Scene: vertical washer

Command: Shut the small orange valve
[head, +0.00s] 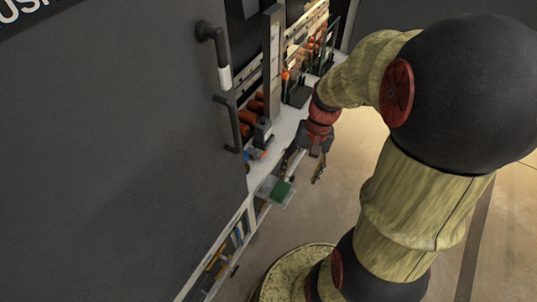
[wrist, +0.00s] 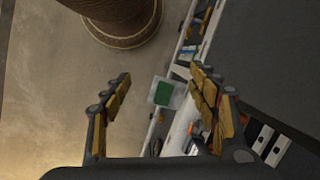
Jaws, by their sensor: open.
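My gripper (head: 301,173) is open and empty, hanging over the front edge of the white bench. In the wrist view its two fingers (wrist: 160,77) are spread wide with nothing between them. A small orange part (head: 263,154) shows low on the bench, close to a dark block, left of my gripper. An orange patch (wrist: 197,128) also shows in the wrist view, partly hidden behind the right finger. Another orange knob (head: 286,75) stands higher up at the back. I cannot tell for certain which one is the small valve.
A green pad on a clear plate (head: 281,191) juts from the bench edge below my gripper. A large dark panel with a handle (head: 222,60) fills the left. Orange cylinders (head: 248,117) sit behind a frame (head: 271,60). The floor (head: 345,195) in front is clear.

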